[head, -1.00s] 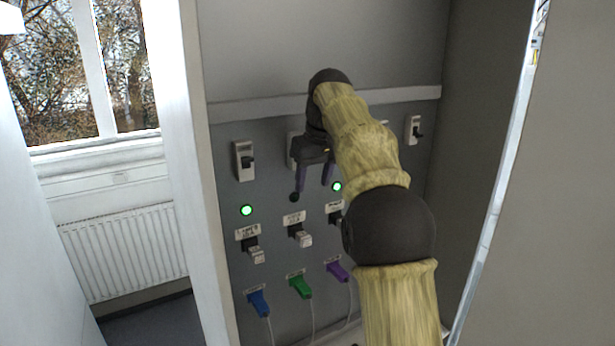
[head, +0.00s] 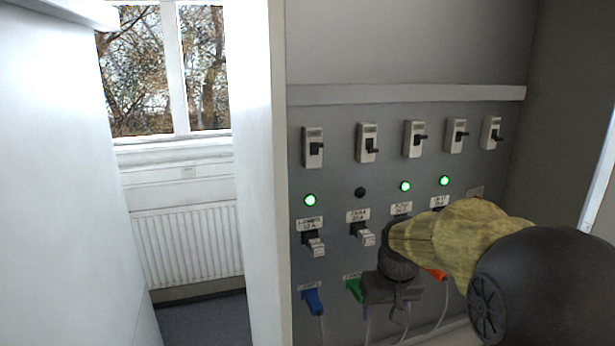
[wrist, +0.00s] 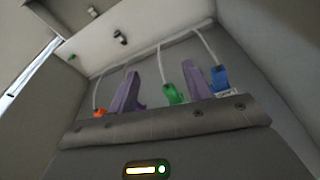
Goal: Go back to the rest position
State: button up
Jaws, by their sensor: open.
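My gripper (head: 392,290) hangs low in front of the right part of the grey panel in the head view, bent downward near the plugs. Its purple fingers are spread apart and empty in the wrist view (wrist: 163,88). The gripper and arm hide the lower right of the panel, including some connectors. A blue plug (head: 312,301), a green plug (head: 354,289) and an orange plug (head: 437,274) show along the bottom row. In the wrist view the green plug (wrist: 174,94) appears between the fingers, and I cannot tell how far behind them it is.
Several breaker switches (head: 367,143) line the panel top. The second lamp (head: 360,192) is dark; the first (head: 310,200), third (head: 405,186) and fourth (head: 444,181) glow green. Thin cables hang below the plugs. A white cabinet edge (head: 258,180) stands left, with a radiator (head: 188,245) beyond.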

jog(key=s+f+m+b, duration=0.1)
jog(key=s+f+b, duration=0.2)
jog(key=s+f, duration=1)
jog(key=shift+s+a+f, duration=0.15)
jog(key=shift+s+f, duration=0.05)
jog(key=shift+s, duration=1)
